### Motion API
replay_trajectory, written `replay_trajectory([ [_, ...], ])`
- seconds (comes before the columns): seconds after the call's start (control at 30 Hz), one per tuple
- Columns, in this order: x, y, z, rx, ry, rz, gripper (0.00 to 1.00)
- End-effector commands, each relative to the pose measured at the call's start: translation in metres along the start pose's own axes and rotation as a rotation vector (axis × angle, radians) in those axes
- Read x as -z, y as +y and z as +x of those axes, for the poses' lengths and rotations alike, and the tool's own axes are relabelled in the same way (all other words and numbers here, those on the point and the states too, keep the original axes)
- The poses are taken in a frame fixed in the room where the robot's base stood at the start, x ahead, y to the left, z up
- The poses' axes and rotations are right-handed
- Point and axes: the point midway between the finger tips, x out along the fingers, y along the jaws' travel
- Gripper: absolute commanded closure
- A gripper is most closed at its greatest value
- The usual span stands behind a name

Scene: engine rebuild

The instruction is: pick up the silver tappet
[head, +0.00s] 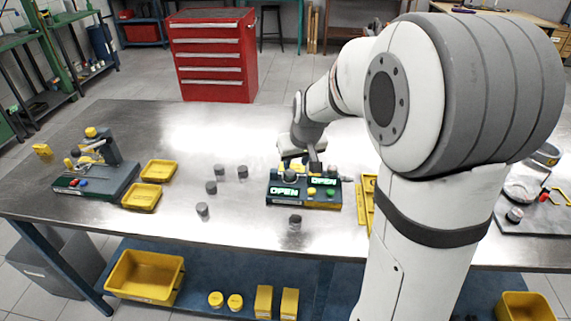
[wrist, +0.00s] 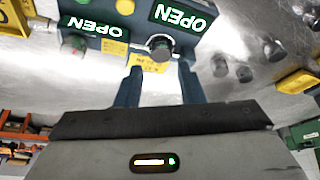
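Several short grey cylinders that look like tappets stand on the steel table left of the device, such as one in the head view (head: 242,172). Another (head: 295,222) stands in front of the device. I cannot tell which is the silver tappet. A round dark-topped grey piece (wrist: 160,45) sits at the device's edge and shows just beyond my fingertips in the wrist view. My gripper (wrist: 159,72) is open, its two fingers apart with nothing between them. In the head view my gripper (head: 314,166) is low over the back of the device.
The dark device (head: 305,203) has two lit OPEN displays and yellow and green buttons. Yellow trays (head: 158,170) and a fixture (head: 95,180) stand at the left. A yellow tray (head: 363,207) is right of the device. Bare table lies at the back left.

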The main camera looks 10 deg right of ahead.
Motion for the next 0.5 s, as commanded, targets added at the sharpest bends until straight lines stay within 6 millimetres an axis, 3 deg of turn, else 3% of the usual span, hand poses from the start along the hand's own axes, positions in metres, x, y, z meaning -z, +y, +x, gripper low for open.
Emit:
replay_trajectory([
  [0.5, 0.009, -0.001, 0.057, 0.001, -0.003, -0.001, 0.65],
])
